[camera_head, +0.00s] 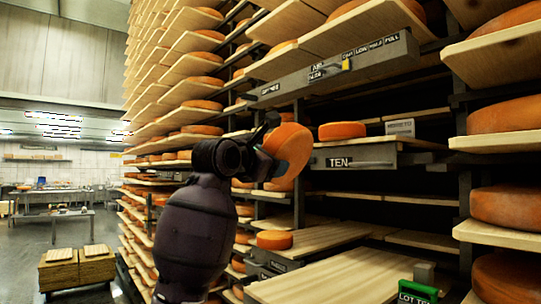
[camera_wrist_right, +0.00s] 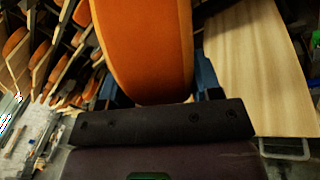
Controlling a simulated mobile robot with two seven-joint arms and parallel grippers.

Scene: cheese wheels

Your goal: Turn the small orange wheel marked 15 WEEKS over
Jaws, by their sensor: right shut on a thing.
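An orange cheese wheel (camera_head: 290,148) with a paler rim is held up on a steep tilt, in front of the shelves. My right gripper (camera_head: 268,165) is shut on it, coming from the left on a dark arm. In the right wrist view the wheel (camera_wrist_right: 145,45) stands edge-on between the blue fingers of the gripper (camera_wrist_right: 148,88). No 15 WEEKS mark is legible on it in either view. Another small orange wheel (camera_head: 274,240) lies flat on a board below. My left gripper is not in view.
A pale wooden board (camera_head: 335,280) lies below right, with a green-labelled block (camera_head: 417,290) at its edge. A drawer marked TEN (camera_head: 340,162) is close right of the held wheel, with another wheel (camera_head: 342,130) behind.

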